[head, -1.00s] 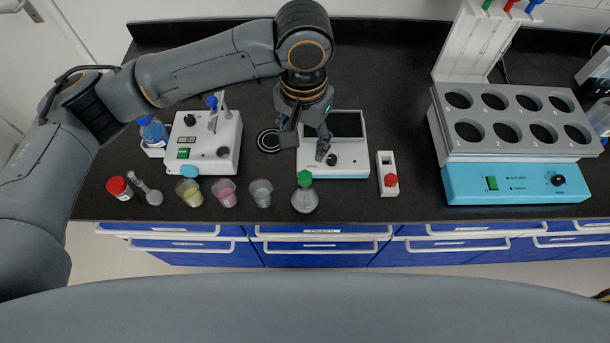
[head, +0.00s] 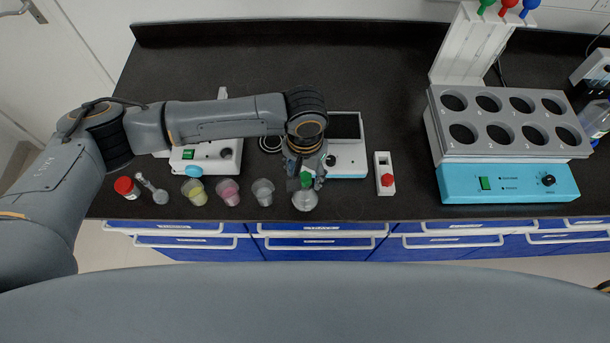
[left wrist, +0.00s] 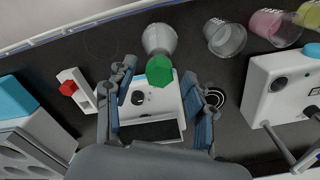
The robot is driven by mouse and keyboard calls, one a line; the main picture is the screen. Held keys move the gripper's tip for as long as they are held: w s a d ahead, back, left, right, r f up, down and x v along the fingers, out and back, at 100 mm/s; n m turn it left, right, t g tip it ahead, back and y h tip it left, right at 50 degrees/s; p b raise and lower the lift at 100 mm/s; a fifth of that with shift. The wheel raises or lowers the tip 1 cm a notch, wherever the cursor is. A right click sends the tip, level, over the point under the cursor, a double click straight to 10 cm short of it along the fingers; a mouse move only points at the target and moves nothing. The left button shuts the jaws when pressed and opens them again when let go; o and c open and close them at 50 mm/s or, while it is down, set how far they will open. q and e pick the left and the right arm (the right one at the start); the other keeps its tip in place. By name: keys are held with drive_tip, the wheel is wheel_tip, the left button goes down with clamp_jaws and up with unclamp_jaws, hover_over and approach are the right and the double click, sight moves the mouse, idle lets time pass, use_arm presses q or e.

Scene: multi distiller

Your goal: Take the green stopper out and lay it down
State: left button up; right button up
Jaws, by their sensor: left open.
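A clear flask (head: 306,201) stands near the front edge of the black bench, with the green stopper (head: 306,181) in its neck. In the left wrist view the green stopper (left wrist: 159,70) shows large in front of the flask (left wrist: 160,39). My left gripper (head: 305,184) is directly over the flask in the head view, with its fingers around the level of the stopper. In the left wrist view my left gripper (left wrist: 162,80) is open, one finger to each side of the stopper, with gaps between. My right gripper is not in view.
Beakers with clear (head: 263,191), pink (head: 228,191) and yellow (head: 194,190) contents stand left of the flask. A red-button box (head: 385,174) is to its right. A white instrument (head: 348,158) stands behind. A multi-hole distiller (head: 506,183) is far right.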

use_arm(q)
drive_tip(key=c, duration=0.8)
drive_tip(key=shift+r, duration=0.1)
